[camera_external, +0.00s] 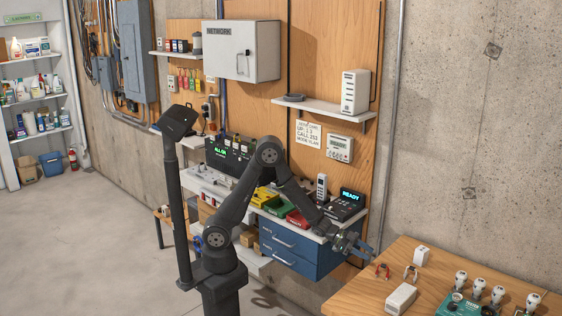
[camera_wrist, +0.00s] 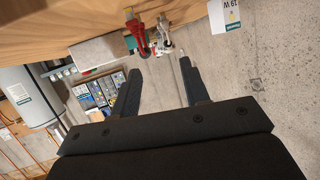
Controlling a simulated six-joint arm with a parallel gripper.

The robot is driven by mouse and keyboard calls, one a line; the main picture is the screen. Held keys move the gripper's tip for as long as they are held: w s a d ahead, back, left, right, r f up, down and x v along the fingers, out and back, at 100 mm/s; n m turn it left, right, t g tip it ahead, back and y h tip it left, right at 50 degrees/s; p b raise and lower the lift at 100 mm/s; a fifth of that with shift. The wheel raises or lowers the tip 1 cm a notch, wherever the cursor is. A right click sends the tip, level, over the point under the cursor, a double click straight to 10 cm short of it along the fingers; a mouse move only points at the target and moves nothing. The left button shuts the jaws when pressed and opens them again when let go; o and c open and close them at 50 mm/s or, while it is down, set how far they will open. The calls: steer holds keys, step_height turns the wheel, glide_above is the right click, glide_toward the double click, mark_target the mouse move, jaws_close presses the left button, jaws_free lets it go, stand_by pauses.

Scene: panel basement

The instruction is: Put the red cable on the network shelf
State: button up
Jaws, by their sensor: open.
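The red cable (camera_external: 382,270) lies as a small loop near the left edge of the wooden table; it also shows in the wrist view (camera_wrist: 136,32), just beyond my fingertips. My gripper (camera_external: 364,247) is open and empty, just left of the table edge and short of the red cable. In the wrist view the fingers of my gripper (camera_wrist: 160,64) are spread apart. The network shelf (camera_external: 325,111) is the white wall shelf below and right of the NETWORK cabinet (camera_external: 242,50). It carries a white router (camera_external: 355,91) and a dark coil (camera_external: 293,97).
A pale cable loop (camera_external: 411,272) lies right beside the red one. White boxes (camera_external: 401,298) and a green case (camera_external: 462,304) with several bulbs share the wooden table (camera_external: 362,298).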

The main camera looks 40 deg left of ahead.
steer(key=shift+g+h, duration=0.3)
steer(key=shift+g, duration=0.1)
steer(key=d, duration=0.2)
steer(key=d+f, duration=0.1)
steer(key=d, duration=0.1)
steer(key=d+f, duration=0.1)
steer(key=d, duration=0.1)
steer(key=shift+s+f, duration=0.1)
steer(key=shift+s, duration=0.15)
steer(key=x, duration=0.5)
steer(key=shift+s+d, duration=0.1)
steer(key=shift+d, duration=0.1)
jaws_close()
